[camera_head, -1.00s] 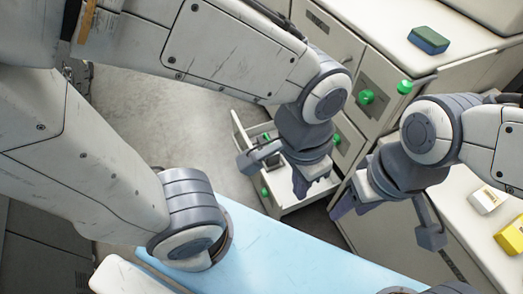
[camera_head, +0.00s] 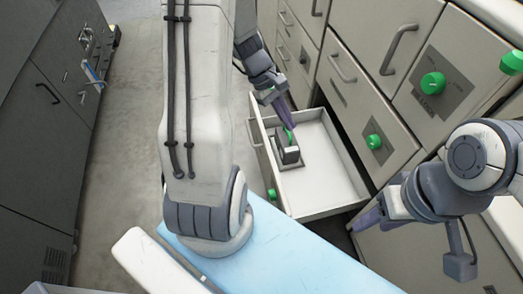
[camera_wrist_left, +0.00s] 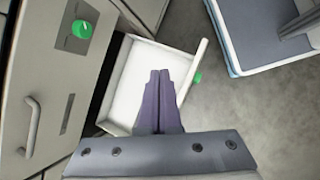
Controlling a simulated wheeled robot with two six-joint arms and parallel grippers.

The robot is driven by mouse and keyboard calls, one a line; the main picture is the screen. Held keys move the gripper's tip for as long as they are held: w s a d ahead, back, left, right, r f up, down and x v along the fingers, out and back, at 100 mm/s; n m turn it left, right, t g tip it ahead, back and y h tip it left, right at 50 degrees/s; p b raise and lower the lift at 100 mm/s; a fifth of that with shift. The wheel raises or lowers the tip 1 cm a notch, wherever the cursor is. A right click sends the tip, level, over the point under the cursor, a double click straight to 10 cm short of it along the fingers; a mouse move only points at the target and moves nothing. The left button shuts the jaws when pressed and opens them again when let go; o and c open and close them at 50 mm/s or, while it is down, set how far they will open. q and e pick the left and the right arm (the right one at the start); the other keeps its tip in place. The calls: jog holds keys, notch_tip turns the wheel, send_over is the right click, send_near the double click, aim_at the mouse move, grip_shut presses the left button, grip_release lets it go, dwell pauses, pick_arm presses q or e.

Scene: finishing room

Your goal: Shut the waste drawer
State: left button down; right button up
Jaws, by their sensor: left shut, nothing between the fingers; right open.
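The waste drawer (camera_head: 335,190) is pulled out of the cabinet, with a pale interior and a green knob (camera_head: 272,194) at its front. A small dark grey block (camera_head: 290,154) with a bit of green above it shows inside the drawer's outline. My left gripper (camera_head: 288,124) is shut and empty, its purple fingers pointing down over the drawer's far front part. In the left wrist view the drawer (camera_wrist_left: 128,82) lies beyond the fingers (camera_wrist_left: 158,78); I cannot tell whether they touch it. My right gripper (camera_head: 366,222) is open, to the right of the drawer's near corner.
The cabinet (camera_head: 372,95) has several closed fronts with bar handles and green knobs (camera_head: 433,83). A light blue surface (camera_head: 290,245) lies close in front. A dark cabinet (camera_head: 45,130) stands at the left. The grey floor (camera_head: 125,130) between is open.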

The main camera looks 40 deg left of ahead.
pick_arm(q)
jog(key=a+f+n+t+b, duration=0.35)
jog(key=a+f+n, duration=0.35)
jog(key=a+f, duration=0.45)
jog(key=n+t+b, duration=0.3)
jog(key=n+b, duration=0.2)
jog(key=n, duration=0.1)
send_near(265, 147)
jog(key=s+a+r, duration=0.3)
jog(key=s+a, duration=0.1)
jog(key=s, duration=0.1)
jog(key=shift+y, duration=0.3)
jog(key=b+x, duration=0.1)
jog(key=x, duration=0.3)
jog(key=b+x, duration=0.1)
jog(key=x, duration=0.3)
jog(key=b+x, duration=0.2)
jog(key=x, duration=0.1)
jog(key=shift+w+d+r, duration=0.1)
jog(key=shift+w+d, duration=0.35)
jog(key=shift+w, duration=0.05)
jog(key=shift+w+d+r, duration=0.1)
jog(key=shift+w+d, duration=0.4)
jog(key=shift+w, duration=0.05)
pick_arm(e)
notch_tip(265, 147, down, 15)
jog(key=shift+f, duration=0.15)
pick_arm(q)
jog(key=shift+w, duration=0.1)
